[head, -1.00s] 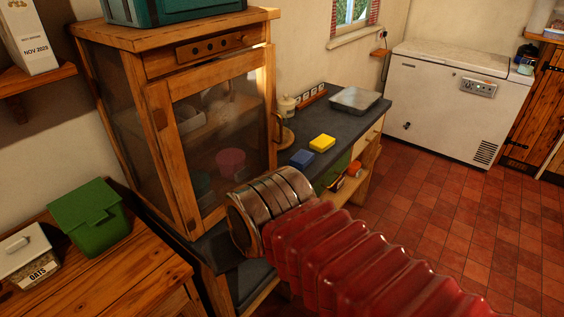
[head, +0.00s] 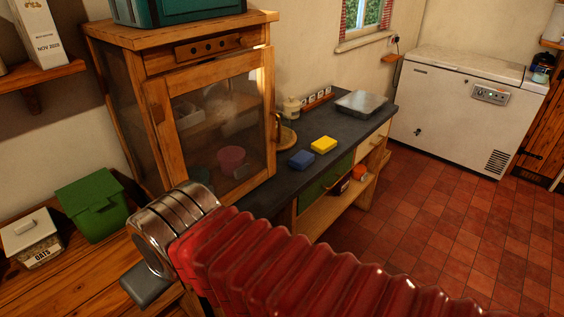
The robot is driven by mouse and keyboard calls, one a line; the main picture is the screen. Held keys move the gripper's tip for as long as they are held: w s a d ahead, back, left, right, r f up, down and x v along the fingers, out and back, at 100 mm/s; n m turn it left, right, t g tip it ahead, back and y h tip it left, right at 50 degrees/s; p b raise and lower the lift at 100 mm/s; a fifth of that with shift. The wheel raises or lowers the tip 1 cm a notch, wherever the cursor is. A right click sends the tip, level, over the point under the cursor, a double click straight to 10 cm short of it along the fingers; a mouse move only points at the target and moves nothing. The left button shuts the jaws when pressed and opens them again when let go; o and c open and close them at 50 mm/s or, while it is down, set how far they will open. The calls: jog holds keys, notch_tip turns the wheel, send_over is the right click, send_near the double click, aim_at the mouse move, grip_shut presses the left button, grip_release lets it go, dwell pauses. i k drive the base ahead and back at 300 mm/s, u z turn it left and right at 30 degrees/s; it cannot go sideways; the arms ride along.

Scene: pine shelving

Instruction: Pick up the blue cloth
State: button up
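The blue cloth (head: 301,160) looks like a small folded block. It lies flat on the dark worktop, just left of and in front of a yellow one (head: 323,145), with a small gap between them. My arm, with red bellows and a metal cuff, crosses the lower part of the view. A dark grey block (head: 147,287) shows below the cuff and looks like part of my gripper. It is well to the left of the cloth and nearer to me, apart from it. The fingertips cannot be made out, and the cuff hides what is behind it.
The dark worktop (head: 352,134) also carries a metal tray (head: 360,103) and a lidded jar (head: 291,107). A glass-doored wooden cabinet (head: 205,130) stands left of the cloth. A green bin (head: 93,208) and an oats box (head: 32,238) stand on the wooden table. The tiled floor at right is clear.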

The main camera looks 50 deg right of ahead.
aim_at(302, 160)
jog(key=u, duration=1.35)
jog(key=k, duration=1.55)
jog(key=z, duration=1.6)
